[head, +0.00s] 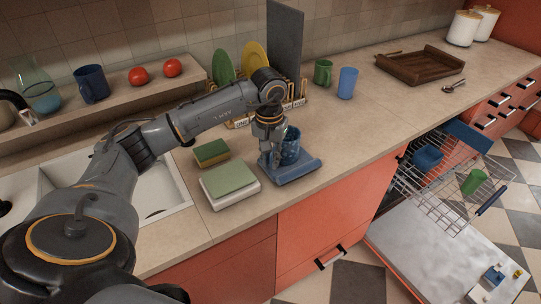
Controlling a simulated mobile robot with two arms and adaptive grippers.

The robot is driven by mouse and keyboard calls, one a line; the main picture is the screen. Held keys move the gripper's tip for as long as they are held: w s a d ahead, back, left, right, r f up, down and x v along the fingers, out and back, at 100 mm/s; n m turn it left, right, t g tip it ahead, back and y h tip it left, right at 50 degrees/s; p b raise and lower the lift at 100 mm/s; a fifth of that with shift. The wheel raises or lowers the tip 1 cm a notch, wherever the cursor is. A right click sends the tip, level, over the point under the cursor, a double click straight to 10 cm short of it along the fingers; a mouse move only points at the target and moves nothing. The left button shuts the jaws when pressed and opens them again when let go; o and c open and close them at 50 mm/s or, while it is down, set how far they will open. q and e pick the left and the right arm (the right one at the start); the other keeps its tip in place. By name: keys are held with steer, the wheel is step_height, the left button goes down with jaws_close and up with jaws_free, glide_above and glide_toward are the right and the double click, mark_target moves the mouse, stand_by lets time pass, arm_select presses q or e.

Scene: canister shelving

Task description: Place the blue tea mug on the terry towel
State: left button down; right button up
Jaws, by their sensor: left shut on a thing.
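A blue mug (291,146) is at my left gripper (274,158), which points down at the middle of the counter. The gripper is shut on the mug's left side, and its fingers and wrist hide part of the mug. A blue folded cloth (306,169), which looks like the terry towel, lies flat directly below the mug near the counter's front edge. The mug looks upright over the towel. I cannot tell whether its base touches the cloth. My right gripper is not in view.
A green-and-white folded stack (230,185) and a sponge (211,152) lie left of the towel. A dish rack (240,123) with plates stands behind. A green mug (323,72) and blue cup (347,83) stand behind right. The open dishwasher (440,250) is at right.

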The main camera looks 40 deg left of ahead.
arm_select(q)
steer(key=shift+f, duration=0.1)
steer(key=c, duration=1.3)
jaws_free()
steer(key=shift+c, duration=0.2)
steer(key=shift+r, duration=0.25)
step_height(320, 180, up, 12)
steer(key=b, duration=0.2)
steer(key=shift+s+b, duration=0.2)
steer(key=shift+b, duration=0.1)
